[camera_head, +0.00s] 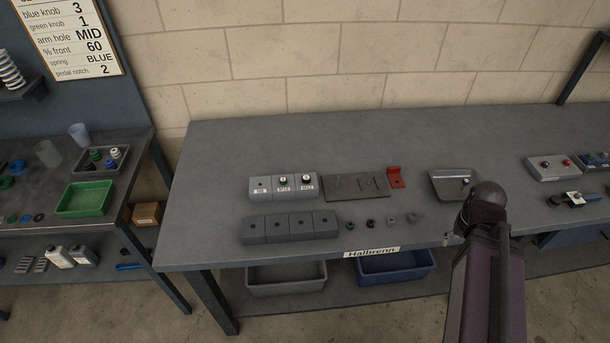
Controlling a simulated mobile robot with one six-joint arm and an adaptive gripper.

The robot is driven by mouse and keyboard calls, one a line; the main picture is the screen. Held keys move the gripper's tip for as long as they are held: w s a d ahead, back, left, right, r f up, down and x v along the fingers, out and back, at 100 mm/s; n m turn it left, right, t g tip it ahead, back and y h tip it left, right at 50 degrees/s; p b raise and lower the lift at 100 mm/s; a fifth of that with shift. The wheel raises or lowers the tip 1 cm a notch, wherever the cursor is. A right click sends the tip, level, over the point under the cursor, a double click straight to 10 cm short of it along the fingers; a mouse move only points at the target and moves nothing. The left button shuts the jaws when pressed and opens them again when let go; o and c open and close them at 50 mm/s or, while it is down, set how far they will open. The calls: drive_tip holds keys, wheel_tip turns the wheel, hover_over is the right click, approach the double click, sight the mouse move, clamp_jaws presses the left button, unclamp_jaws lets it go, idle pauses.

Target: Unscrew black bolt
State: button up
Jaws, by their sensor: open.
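A row of light grey blocks (263,189) labelled M8, M10 and M12 stands on the grey bench. Two small pieces with pale and dark parts sit on top, one on the M10 block (282,181) and one on the M12 block (307,180). They are too small to tell which is the black bolt. My arm rises at the right front of the bench.
A row of darker blocks (290,227) and several small nuts (370,222) lie in front. A dark plate (355,187), a red bracket (396,178) and a grey box (453,185) stand to the right. The back of the bench is clear.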

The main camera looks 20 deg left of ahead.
drive_tip(key=w+a+n, duration=0.1)
drive_tip(key=a, duration=0.2)
drive_tip(key=w+a+r+n+p, duration=0.1)
drive_tip(key=w+a+n, duration=0.1)
drive_tip(key=a, duration=0.1)
drive_tip(key=w+a+r+n+p, duration=0.1)
drive_tip(key=w+a, duration=0.1)
drive_tip(key=a, duration=0.1)
drive_tip(key=w+a+r+n+p, duration=0.25)
drive_tip(key=a+n, duration=0.35)
drive_tip(key=a, duration=0.7)
wheel_tip(320, 180, up, 3)
drive_tip(key=n+p, duration=0.3)
drive_tip(key=n, duration=0.5)
hover_over(306, 177)
drive_tip(key=shift+r, duration=0.1)
drive_tip(key=shift+f, duration=0.2)
wheel_tip(306, 177, down, 7)
drive_tip(key=b, duration=0.7)
drive_tip(key=shift+r, duration=0.2)
drive_tip(key=shift+m, duration=0.3)
